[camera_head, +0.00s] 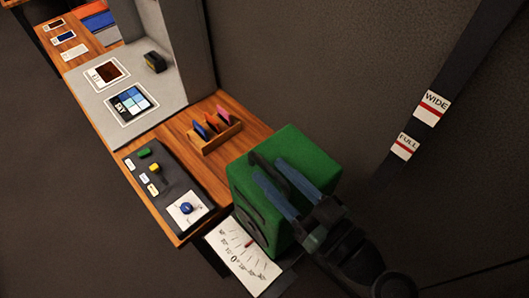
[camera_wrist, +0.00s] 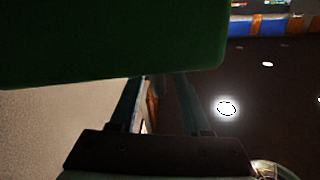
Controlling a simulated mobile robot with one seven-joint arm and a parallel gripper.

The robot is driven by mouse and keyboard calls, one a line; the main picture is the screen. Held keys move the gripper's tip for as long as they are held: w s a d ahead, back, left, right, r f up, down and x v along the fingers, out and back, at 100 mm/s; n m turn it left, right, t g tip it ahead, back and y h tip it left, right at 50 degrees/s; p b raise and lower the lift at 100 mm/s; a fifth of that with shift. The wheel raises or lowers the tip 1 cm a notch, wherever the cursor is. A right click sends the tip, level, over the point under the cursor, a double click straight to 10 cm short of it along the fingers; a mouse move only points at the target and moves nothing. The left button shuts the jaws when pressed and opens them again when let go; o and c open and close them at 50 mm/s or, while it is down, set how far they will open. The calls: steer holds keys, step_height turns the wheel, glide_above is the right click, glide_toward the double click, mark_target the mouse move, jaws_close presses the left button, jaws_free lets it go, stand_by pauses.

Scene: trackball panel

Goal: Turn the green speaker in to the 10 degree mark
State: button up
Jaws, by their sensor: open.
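The green speaker (camera_head: 300,142) is a boxy cabinet at the near right end of the table, with dark round parts on its left face. A white angle card (camera_head: 226,240) with fan-like marks and a 0 lies at its foot. A small red pointer (camera_head: 249,243) shows over the card. The speaker's exact angle is too small to read. My gripper (camera_head: 267,167) is open, its two blue fingers over the speaker in the head view. In the wrist view the speaker (camera_wrist: 110,40) fills the upper left, beyond the fingertips (camera_wrist: 160,82). Contact cannot be told.
A trackball panel (camera_head: 171,187) with coloured buttons and a blue ball (camera_head: 187,208) lies left of the speaker. A wooden rack (camera_head: 216,138) with coloured cards stands behind. A dark wall with a WIDE label (camera_head: 432,107) and a FULL label (camera_head: 404,146) is at right.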

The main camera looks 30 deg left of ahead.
mark_target(257, 158)
steer(key=shift+p+x, duration=0.45)
steer(key=shift+x, duration=1.25)
jaws_close()
